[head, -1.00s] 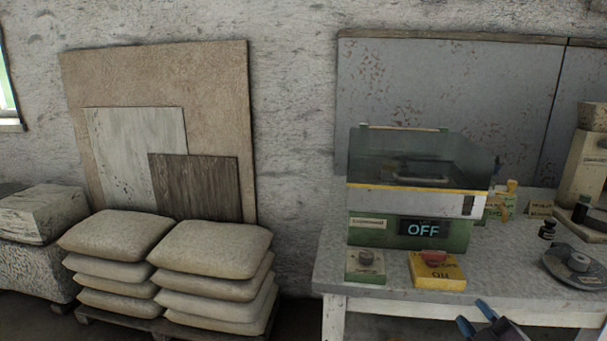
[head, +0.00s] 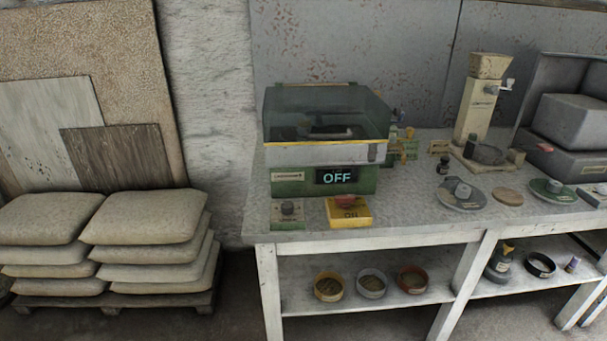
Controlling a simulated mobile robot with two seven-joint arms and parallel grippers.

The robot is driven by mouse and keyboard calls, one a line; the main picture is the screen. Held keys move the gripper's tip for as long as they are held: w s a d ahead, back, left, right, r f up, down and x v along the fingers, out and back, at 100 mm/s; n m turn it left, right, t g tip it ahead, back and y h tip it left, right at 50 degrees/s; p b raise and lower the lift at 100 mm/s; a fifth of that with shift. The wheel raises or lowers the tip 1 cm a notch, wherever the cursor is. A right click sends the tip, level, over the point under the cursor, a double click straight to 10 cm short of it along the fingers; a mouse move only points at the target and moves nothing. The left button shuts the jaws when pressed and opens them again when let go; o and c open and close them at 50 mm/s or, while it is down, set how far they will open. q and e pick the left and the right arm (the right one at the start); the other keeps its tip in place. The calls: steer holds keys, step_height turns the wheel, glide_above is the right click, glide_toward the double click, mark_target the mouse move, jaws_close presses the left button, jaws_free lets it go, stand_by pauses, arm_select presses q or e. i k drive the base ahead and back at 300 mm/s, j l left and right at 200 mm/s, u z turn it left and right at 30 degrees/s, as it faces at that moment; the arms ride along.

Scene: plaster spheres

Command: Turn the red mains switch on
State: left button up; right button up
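The red switch (head: 346,201) sits on top of a yellow box (head: 350,216) near the front edge of the workbench. The box carries dark lettering that seems to read ON. Behind it stands a green machine (head: 290,186) with a clear smoky lid (head: 300,108). Its display (head: 336,177) reads OFF. A small green box with a dark knob (head: 288,210) stands to the left of the yellow box. Neither of my grippers is in view.
The workbench (head: 420,222) has discs, a bottle and a cream grinder-like device (head: 476,110) to the right. Three small bowls stand on its lower shelf (head: 440,290). Stacked sacks (head: 140,222) on a pallet stand left, with a floor gap between.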

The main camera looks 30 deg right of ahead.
mark_target(344, 202)
steer(key=z, duration=1.25)
